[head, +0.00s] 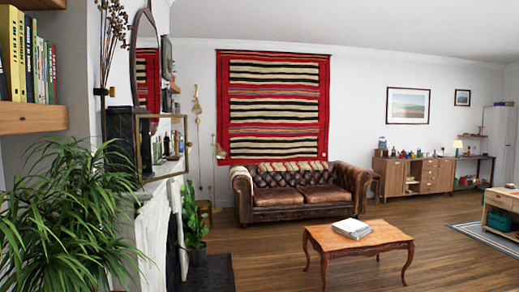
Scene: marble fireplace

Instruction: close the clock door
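A dark clock case (121,128) stands on the fireplace mantel at the left in the head view. Its brass-framed glass door (186,132) stands open, swung out to the right of the case. Bottles and other small items on the mantel show through the glass. The clock face cannot be made out from this angle. Neither of my grippers is in view.
A leafy plant (65,225) fills the lower left, beside the white fireplace (150,240). A wooden shelf (30,118) with books is above it. A coffee table (375,240) and a leather sofa (300,192) are farther away. Wood floor between is clear.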

